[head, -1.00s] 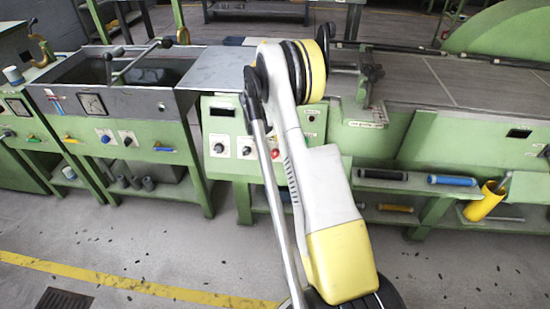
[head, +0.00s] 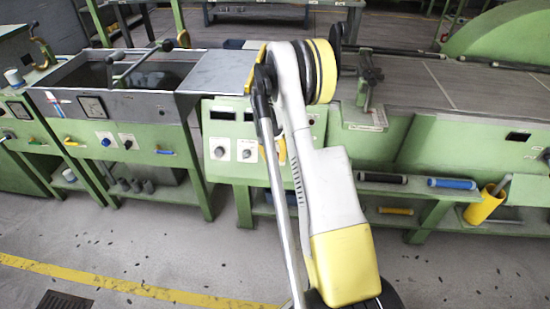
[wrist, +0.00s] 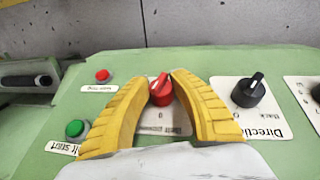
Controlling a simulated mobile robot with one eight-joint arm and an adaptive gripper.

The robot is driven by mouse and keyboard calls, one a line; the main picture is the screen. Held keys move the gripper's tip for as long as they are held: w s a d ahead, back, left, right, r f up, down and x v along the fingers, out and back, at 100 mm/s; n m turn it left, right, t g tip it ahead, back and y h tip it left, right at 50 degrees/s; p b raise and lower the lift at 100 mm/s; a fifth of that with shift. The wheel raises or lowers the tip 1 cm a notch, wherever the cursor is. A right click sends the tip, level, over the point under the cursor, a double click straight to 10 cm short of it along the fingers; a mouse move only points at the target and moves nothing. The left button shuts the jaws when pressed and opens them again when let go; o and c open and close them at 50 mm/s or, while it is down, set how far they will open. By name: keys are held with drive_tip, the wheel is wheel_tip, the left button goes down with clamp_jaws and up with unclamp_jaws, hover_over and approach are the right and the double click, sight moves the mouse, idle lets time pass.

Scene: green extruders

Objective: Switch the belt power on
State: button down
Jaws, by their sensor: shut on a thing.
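The red rotary knob (wrist: 158,96) with a white pointer sits on a white label plate on the green control panel (wrist: 215,70). The label's text is upside down in the wrist view. My gripper (wrist: 161,80) is shut on the red knob, one yellow finger on each side of it. The pointer is tilted slightly right of straight up in this view. In the head view the control panel (head: 222,131) stands mid-picture; my arm hides the red knob and most of my gripper there.
A black direction knob (wrist: 248,92) is close beside the right finger. A green start button (wrist: 75,128) and a small red button (wrist: 102,76) lie left of the fingers. In the head view a grey belt table (head: 460,85) stands right; the floor in front is clear.

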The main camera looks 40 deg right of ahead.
drive_tip(key=m+t+y, duration=0.1)
drive_tip(key=t+y, duration=0.1)
drive_tip(key=t, duration=0.1)
drive_tip(key=shift+d+m, duration=0.1)
drive_tip(key=shift+m, duration=0.2)
drive_tip(key=shift+m+t+y, duration=0.6)
drive_tip(key=shift+t+y, duration=0.3)
drive_tip(key=shift+t, duration=0.2)
drive_tip(key=c, duration=1.1)
unclamp_jaws()
drive_tip(key=shift+r, duration=0.1)
drive_tip(key=v, duration=1.1)
drive_tip(key=shift+s+d+r, duration=0.15)
drive_tip(key=shift+s+r, duration=0.15)
